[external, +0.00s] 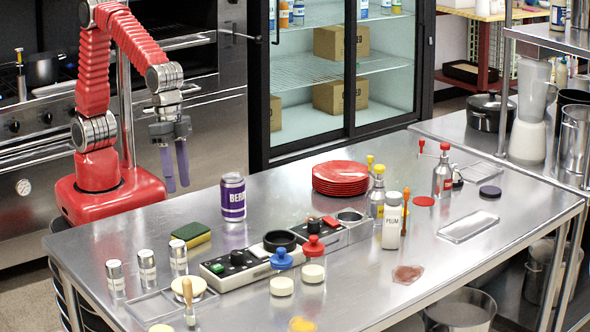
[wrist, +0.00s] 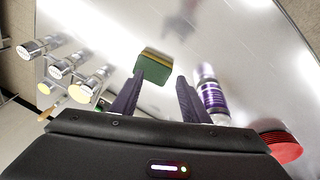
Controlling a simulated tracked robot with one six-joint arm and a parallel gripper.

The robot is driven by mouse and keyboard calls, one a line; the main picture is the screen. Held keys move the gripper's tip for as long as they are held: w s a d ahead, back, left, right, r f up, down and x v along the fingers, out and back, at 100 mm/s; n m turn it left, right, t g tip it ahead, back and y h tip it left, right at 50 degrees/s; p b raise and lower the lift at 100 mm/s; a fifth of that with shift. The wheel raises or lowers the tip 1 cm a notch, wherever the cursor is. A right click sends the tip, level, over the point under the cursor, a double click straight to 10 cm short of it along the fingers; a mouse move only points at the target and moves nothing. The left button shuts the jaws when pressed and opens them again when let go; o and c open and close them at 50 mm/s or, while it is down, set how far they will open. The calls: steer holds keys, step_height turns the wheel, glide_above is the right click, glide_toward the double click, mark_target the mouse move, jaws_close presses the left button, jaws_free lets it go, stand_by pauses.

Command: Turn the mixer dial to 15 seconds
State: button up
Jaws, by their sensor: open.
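A long grey control unit (external: 250,262) lies on the steel table; it has a black knob (external: 237,257), a green button and a black ring on top. A second unit (external: 318,229) with a red switch and a metal ring lies behind it. I cannot tell for sure which carries the mixer dial, and no dial markings are readable. My gripper (external: 177,188) hangs open and empty, fingers down, above the table's left rear part, well apart from both units. In the wrist view its fingers (wrist: 160,77) are spread, and neither unit is clearly visible there.
A green-and-yellow sponge (external: 190,235) and purple can (external: 233,198) stand near my gripper. Several silver shakers (external: 147,265) are at left. Red plates (external: 341,178), a white bottle (external: 392,222) and red- and blue-topped pieces surround the units. Free table lies at the back left.

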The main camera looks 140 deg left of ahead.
mark_target(237, 257)
steer(key=w+a+f+m+t+y, duration=0.1)
steer(key=w+a+f+m+t, duration=0.1)
steer(key=w+a+t, duration=0.3)
steer(key=w+a+f+m+t, duration=0.1)
steer(key=w+f+t, duration=0.1)
steer(key=w, duration=0.5)
steer(key=d+m+t+h, duration=0.1)
steer(key=w+d+m+t+h, duration=0.1)
steer(key=d, duration=0.1)
steer(key=d+m+t+h, duration=0.1)
steer(key=d+m, duration=0.1)
steer(key=shift+w+r+t, duration=0.25)
steer(key=shift+r+t, duration=0.05)
steer(key=shift+t, duration=0.1)
steer(key=shift+w, duration=0.1)
steer(key=shift+x, duration=6.8)
steer(key=shift+c, duration=0.3)
steer(key=c, duration=1)
